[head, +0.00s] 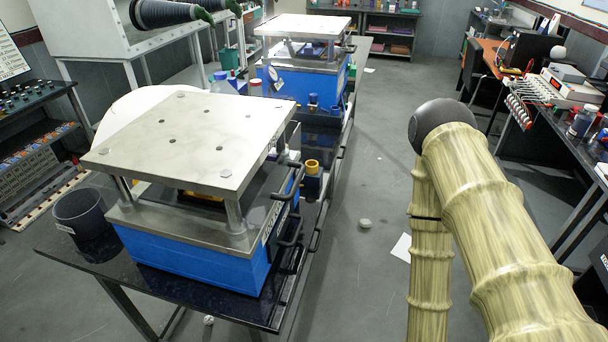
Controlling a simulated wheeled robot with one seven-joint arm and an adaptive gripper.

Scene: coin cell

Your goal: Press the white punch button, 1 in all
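A punch press with a blue base (190,255) and a thick metal top plate (185,140) stands on the near end of a dark bench. A second, similar blue press (305,82) stands farther back on the same line of benches. I cannot make out a white punch button on either press. A yellow-topped knob on a dark blue block (312,180) sits at the near press's right side. My arm, with pale ribbed links and a dark rounded joint, rises at the right, apart from the presses. My gripper does not show.
The dark bench (150,285) also holds a dark bin (82,213) at its left. Black handles (292,225) stick out on the press's right side. Open grey floor lies between it and the right-hand bench (530,135). A small pale disc (365,224) and paper (402,247) lie there.

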